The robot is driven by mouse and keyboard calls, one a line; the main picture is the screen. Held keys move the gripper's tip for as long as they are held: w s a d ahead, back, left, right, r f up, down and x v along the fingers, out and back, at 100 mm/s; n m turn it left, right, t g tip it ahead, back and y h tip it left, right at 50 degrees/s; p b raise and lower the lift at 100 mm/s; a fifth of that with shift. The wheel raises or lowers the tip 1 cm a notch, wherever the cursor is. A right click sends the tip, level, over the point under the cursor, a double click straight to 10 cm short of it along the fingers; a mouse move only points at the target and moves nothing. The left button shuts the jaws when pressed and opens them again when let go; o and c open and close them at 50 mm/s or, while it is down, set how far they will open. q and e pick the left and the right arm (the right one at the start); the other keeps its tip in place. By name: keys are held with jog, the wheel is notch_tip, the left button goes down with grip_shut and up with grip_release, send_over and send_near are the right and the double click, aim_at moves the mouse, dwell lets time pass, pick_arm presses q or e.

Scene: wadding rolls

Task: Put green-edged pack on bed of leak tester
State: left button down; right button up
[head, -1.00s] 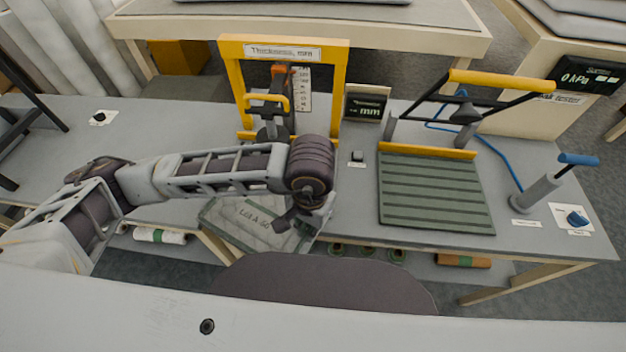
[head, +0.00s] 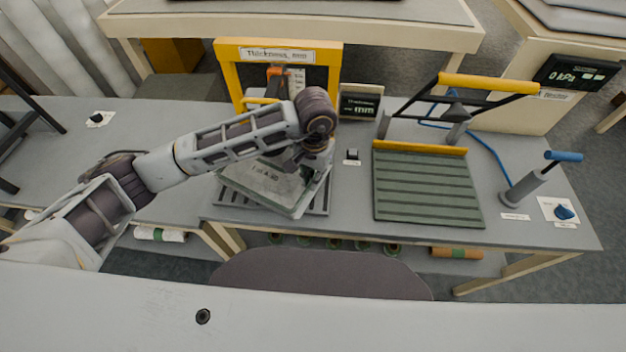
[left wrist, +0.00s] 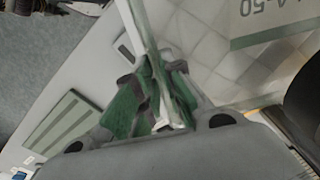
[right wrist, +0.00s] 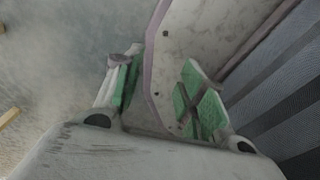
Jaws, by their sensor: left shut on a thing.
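In the left wrist view the pack (left wrist: 205,50) runs between the green finger pads (left wrist: 152,105). The leak tester's bed (head: 428,188) is a bare green ribbed plate to the right, under a raised yellow-handled frame; it also shows in the left wrist view (left wrist: 62,122). My right gripper (right wrist: 158,95) is open, seen only in its wrist view.
The thickness gauge's yellow frame (head: 230,75) stands behind the pack. A small mm display (head: 360,103) and a blue-handled lever (head: 525,186) stand on the grey bench. Rolls (head: 160,234) lie on the shelf below. A chair (head: 320,274) is in front.

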pick_arm(q)
jog(key=shift+w, duration=0.3)
pick_arm(e)
jog(key=shift+w+d, duration=0.1)
jog(key=shift+w, duration=0.25)
pick_arm(q)
jog(key=shift+f, duration=0.1)
pick_arm(e)
jog(key=shift+d+r, duration=0.1)
jog(key=shift+d, duration=0.2)
pick_arm(q)
jog(key=shift+f, duration=0.35)
jog(key=shift+f+p, duration=0.6)
jog(key=shift+f, duration=0.7)
pick_arm(e)
jog(key=shift+d+r, duration=0.1)
jog(key=shift+r, duration=0.45)
jog(key=shift+s+a+f, duration=0.1)
jog(key=shift+a, duration=0.15)
pick_arm(q)
jog(key=shift+f, duration=0.2)
pick_arm(e)
jog(key=shift+a+f, duration=0.1)
jog(key=shift+f, duration=0.05)
pick_arm(q)
jog(key=c, duration=1.5)
grip_release()
jog(key=shift+c, duration=0.2)
